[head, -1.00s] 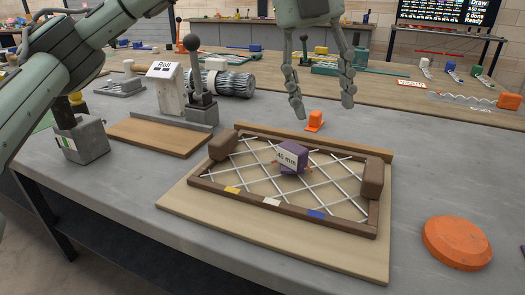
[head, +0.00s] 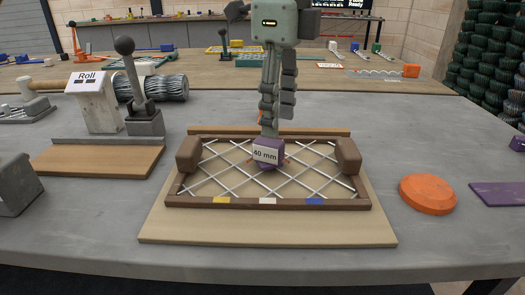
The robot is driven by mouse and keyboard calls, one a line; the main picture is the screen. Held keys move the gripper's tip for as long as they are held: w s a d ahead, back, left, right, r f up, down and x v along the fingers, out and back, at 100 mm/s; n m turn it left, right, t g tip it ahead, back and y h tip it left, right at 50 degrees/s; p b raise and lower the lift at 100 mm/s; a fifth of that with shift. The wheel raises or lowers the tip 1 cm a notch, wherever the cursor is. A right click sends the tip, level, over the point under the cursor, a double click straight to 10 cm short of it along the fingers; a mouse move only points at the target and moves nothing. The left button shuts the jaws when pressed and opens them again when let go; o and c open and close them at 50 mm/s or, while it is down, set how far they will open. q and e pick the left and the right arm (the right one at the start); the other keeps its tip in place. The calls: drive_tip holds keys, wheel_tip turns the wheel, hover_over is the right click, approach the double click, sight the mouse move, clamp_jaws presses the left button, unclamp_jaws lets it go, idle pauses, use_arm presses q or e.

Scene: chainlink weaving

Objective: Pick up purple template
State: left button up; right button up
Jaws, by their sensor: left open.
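The purple template (head: 268,153), a small block with a "40 mm" label, sits on the wire lattice in the middle of the brown frame (head: 240,202). My left gripper (head: 271,128) points straight down just over it. Its fingers show nearly edge-on, one mostly overlapping the other, and they are open. The fingertips end at the block's top edge in the picture. I cannot tell whether they touch it or are slightly behind it. My right gripper is not in view.
The frame lies on a tan board (head: 270,229) with brown end blocks at left and right. An orange disc (head: 427,193) and a purple flat piece (head: 499,193) lie to the right. A lever stand (head: 138,90) and the Roll post (head: 92,103) stand at the left.

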sight(273, 142)
use_arm(q)
drive_tip(key=f, duration=0.6)
drive_tip(key=shift+w+a+p, duration=0.15)
drive_tip(key=shift+a+p, duration=0.25)
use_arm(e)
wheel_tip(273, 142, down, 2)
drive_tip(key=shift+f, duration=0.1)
use_arm(q)
drive_tip(key=shift+c, duration=0.6)
clamp_jaws()
